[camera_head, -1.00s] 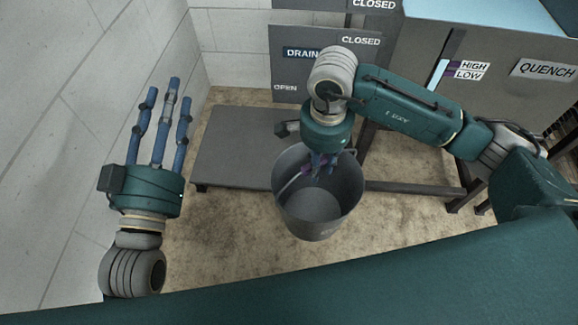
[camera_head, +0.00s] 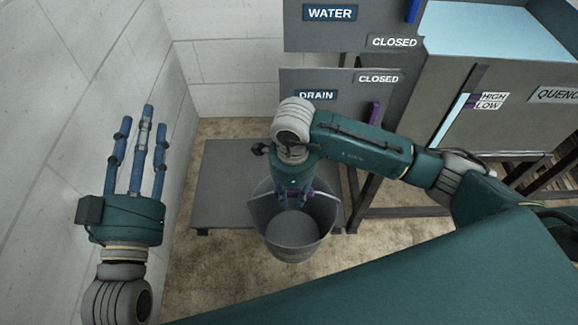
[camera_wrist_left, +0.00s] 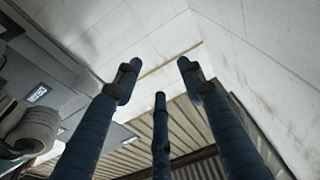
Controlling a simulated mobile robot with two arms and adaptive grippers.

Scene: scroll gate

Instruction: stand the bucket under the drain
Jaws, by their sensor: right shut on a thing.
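The grey metal bucket (camera_head: 292,248) is upright at the front right part of a low grey platform (camera_head: 224,185) in the head view. I cannot tell whether its base touches anything. My right gripper (camera_head: 294,203) is shut on the bucket at its far rim, pointing down; the exact hold is partly hidden. The drain panel (camera_head: 316,96) stands behind my right arm, with a CLOSED label showing; the drain's outlet is not visible. My left gripper (camera_head: 142,125) is open and empty near the left wall, its fingers pointing up. Its fingers also show in the left wrist view (camera_wrist_left: 158,92).
A purple lever (camera_head: 374,115) is on the drain panel. A WATER panel (camera_head: 330,14) with a blue lever is above. The quench tank (camera_head: 510,75) stands at the right on a dark frame. A block wall (camera_head: 45,120) is close to my left arm. Floor shows around the platform.

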